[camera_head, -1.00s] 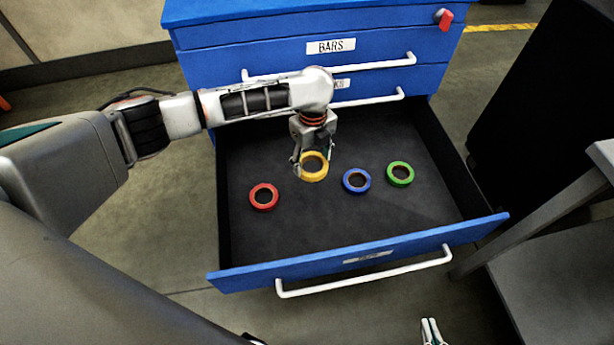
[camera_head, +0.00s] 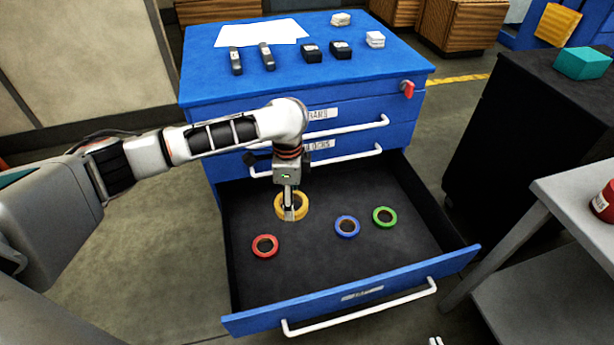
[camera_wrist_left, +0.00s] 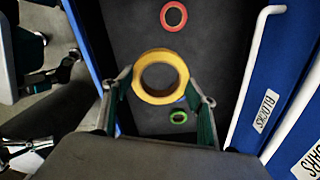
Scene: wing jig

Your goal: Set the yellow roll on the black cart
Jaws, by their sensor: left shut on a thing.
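The yellow roll (camera_head: 280,208) is in the jaws of my left gripper (camera_head: 290,212), over the open drawer. In the left wrist view the yellow roll (camera_wrist_left: 140,84) sits between the two teal-padded fingers. It looks raised off the drawer floor and partly covers the blue roll behind it. The black cart (camera_head: 500,140) stands at the right in the head view, with a teal box on its top. Only small pale tips of my right gripper (camera_head: 436,341) show at the bottom edge; its opening is unclear.
The open drawer (camera_head: 365,292) also holds a red roll (camera_head: 265,246), a blue roll (camera_head: 347,227) and a green roll (camera_head: 384,217). The blue cabinet top (camera_head: 215,85) bears paper and several small blocks. A grey shelf (camera_head: 570,205) stands at the right front.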

